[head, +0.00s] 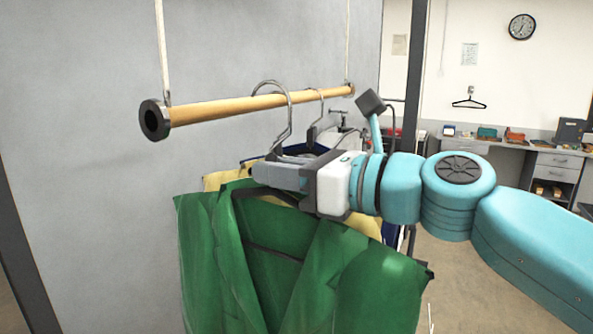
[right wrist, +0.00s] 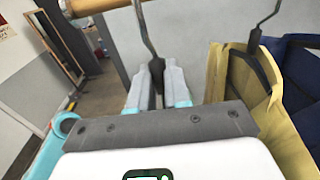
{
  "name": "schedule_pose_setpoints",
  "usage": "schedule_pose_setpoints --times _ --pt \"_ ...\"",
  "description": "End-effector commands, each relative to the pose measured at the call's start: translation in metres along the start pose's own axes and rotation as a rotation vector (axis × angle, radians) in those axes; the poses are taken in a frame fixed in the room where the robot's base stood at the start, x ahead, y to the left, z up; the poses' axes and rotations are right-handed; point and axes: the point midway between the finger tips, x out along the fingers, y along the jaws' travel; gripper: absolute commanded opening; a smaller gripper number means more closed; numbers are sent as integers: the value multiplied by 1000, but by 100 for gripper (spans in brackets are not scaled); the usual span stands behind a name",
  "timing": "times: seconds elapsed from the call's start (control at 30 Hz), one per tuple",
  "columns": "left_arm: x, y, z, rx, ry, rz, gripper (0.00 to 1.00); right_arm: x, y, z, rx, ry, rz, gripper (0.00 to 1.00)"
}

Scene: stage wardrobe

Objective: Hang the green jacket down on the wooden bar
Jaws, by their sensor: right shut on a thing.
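The wooden bar (head: 225,108) hangs level from two cords before a grey panel; part of it shows at the top of the right wrist view (right wrist: 98,6). The green jacket (head: 270,265) hangs below my right gripper (head: 262,171) on a dark hanger. My right gripper is shut on that hanger at the base of its metal hook (head: 290,115). The hook's curve arches above the bar and its shank passes in front; whether it bears on the bar I cannot tell. In the right wrist view the fingers (right wrist: 156,82) close around the hook's base. My left gripper is out of view.
A yellow garment (right wrist: 220,75) and a blue one (right wrist: 298,75) hang close beside my right gripper. Another hook (head: 321,105) is farther along the bar. The bar's near left end is clear. A desk (head: 515,150) and an empty hanger (head: 469,102) are in the background.

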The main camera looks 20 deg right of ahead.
Motion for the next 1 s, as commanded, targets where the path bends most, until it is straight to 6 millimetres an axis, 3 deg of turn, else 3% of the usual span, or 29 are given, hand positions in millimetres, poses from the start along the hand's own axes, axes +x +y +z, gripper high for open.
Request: schedule_pose_setpoints --times 1.0 --pt "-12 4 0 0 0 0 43 89 2 4 -1 -1 0 0"
